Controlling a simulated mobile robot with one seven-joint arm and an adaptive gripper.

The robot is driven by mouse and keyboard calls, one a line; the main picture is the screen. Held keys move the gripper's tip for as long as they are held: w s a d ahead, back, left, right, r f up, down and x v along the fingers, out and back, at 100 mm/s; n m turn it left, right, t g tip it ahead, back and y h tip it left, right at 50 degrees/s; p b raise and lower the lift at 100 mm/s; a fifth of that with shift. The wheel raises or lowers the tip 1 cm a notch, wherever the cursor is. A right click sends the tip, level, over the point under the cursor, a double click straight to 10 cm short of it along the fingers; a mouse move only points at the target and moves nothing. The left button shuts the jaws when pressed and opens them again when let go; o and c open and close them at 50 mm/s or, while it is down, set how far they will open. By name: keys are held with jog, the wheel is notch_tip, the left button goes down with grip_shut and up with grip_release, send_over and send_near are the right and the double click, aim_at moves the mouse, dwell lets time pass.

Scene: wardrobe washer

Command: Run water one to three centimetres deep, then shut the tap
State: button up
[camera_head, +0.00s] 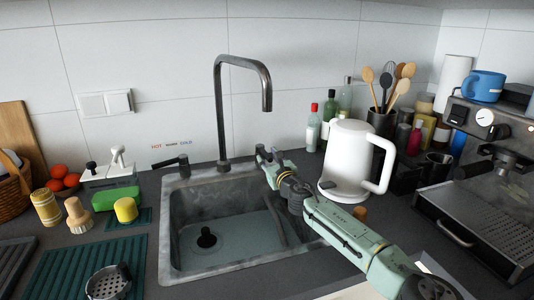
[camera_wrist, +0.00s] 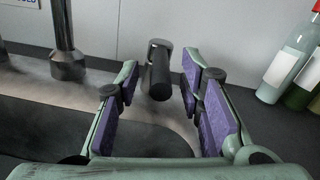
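The dark tap spout (camera_head: 267,92) arches over the grey stone sink (camera_head: 185,272). No stream shows below its outlet. The sink floor looks smooth and bluish, like shallow water, but I cannot tell its depth. A dark round plug or drain (camera_head: 207,238) shows on the floor. A dark lever (camera_head: 184,162) stands left of the spout. My gripper (camera_head: 265,155) is at the sink's back right corner. In the wrist view my open gripper (camera_wrist: 153,95) has its purple pads apart, with a dark handle (camera_wrist: 159,72) ahead between them, not clearly touched.
A white kettle (camera_head: 346,160) stands close right of my gripper, with bottles (camera_head: 313,130) behind it. A coffee machine (camera_head: 480,215) is at the far right. A green sponge (camera_head: 115,198) and brushes lie left of the sink. The tiled wall is close behind the tap.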

jog(key=shift+x, duration=1)
jog(key=shift+c, duration=0.6)
grip_shut()
jog(key=shift+d, duration=0.1)
